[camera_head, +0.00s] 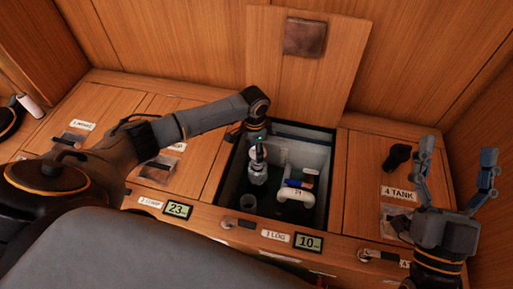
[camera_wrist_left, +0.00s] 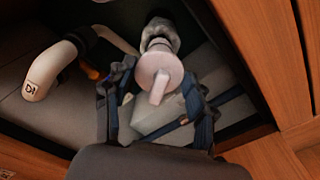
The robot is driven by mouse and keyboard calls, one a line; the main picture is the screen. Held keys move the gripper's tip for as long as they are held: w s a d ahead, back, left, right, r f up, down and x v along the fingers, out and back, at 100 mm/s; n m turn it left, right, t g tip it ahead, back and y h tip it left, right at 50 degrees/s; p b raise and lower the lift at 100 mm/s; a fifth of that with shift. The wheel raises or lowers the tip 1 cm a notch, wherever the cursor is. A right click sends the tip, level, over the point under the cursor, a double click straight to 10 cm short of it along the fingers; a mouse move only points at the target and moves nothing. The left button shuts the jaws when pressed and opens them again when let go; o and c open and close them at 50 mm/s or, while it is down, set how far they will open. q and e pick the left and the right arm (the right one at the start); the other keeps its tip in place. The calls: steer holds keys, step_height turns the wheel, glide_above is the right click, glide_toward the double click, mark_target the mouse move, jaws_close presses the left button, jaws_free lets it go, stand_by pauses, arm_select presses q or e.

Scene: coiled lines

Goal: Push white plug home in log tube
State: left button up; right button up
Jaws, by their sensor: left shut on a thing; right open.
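In the left wrist view a pale, round white plug (camera_wrist_left: 159,72) with a flat grip tab sits between the fingers of my left gripper (camera_wrist_left: 158,82). It lines up with the end of a grey tube (camera_wrist_left: 160,36), likely the log tube; how deep it sits I cannot tell. In the head view my left gripper (camera_head: 257,141) reaches down into the open locker above the pale tube (camera_head: 258,172), and its fingers hide most of the plug. My right gripper (camera_head: 457,165) is open and empty, fingers up, over the right side near the 4 TANK label.
A wooden lid (camera_head: 290,70) leans behind. A black object (camera_head: 397,156) lies on the right-hand lid.

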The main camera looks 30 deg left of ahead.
arm_select(q)
steer(key=shift+f, duration=0.15)
arm_select(e)
steer(key=shift+s+r, duration=0.15)
steer(key=shift+r, duration=0.1)
